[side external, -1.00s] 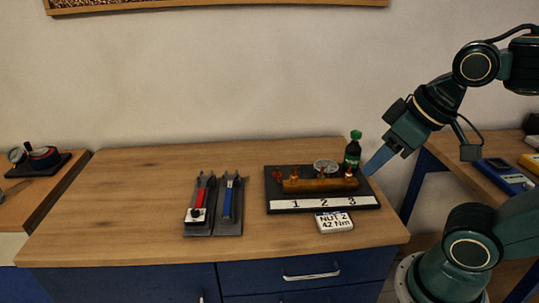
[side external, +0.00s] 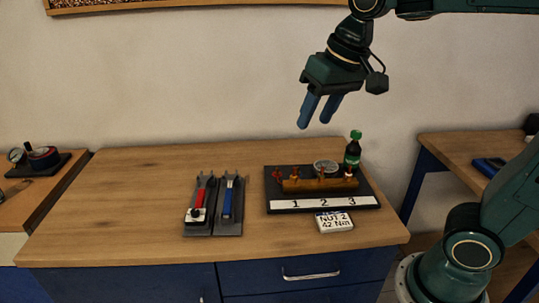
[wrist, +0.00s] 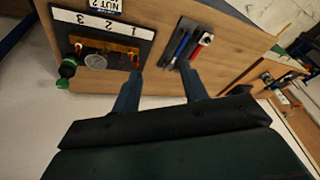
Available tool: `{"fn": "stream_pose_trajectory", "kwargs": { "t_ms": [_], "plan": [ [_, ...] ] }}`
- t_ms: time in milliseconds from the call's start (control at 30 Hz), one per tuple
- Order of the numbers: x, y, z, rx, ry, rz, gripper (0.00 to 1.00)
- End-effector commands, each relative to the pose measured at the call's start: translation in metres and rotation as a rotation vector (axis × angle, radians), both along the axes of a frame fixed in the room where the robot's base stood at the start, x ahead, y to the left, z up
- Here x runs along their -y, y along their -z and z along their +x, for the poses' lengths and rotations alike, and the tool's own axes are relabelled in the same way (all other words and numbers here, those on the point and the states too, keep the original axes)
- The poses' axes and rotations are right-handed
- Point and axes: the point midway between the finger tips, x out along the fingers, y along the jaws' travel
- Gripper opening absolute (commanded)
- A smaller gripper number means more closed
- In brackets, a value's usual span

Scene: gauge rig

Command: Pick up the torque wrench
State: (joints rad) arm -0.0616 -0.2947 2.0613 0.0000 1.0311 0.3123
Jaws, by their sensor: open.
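Two long tools lie side by side on dark holders on the wooden bench. The left one has a red handle with a white-and-black round end, the red tool (side external: 198,196); the other is the blue tool (side external: 227,200). I cannot tell for certain which is the torque wrench. The wrist view also shows the red tool (wrist: 200,46) and the blue tool (wrist: 181,45). My gripper (side external: 314,123) is open and empty, high above the back of the bench, to the right of both tools.
A dark rig board (side external: 373,190) with positions 1, 2, 3, a brass-coloured bar and a round gauge (side external: 325,166) stands right of the tools. A green-capped bottle (side external: 352,155) is behind it. A card (side external: 334,222) reads "NUT 2 42 Nm". The bench's left side (side external: 115,205) is clear.

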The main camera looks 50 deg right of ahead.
Motion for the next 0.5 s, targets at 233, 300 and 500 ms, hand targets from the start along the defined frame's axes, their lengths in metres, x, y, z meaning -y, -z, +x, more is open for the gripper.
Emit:
{"fn": "stream_pose_trajectory", "kwargs": {
  "t_ms": [233, 300, 500],
  "plan": [
    [-0.013, -0.001, 0.058, -0.068, 0.095, 0.035, 0.44],
    [-0.017, 0.001, 0.074, -0.086, 0.123, 0.043, 0.44],
    [-0.031, 0.01, 0.118, -0.136, 0.204, 0.062, 0.44]
  ]
}}
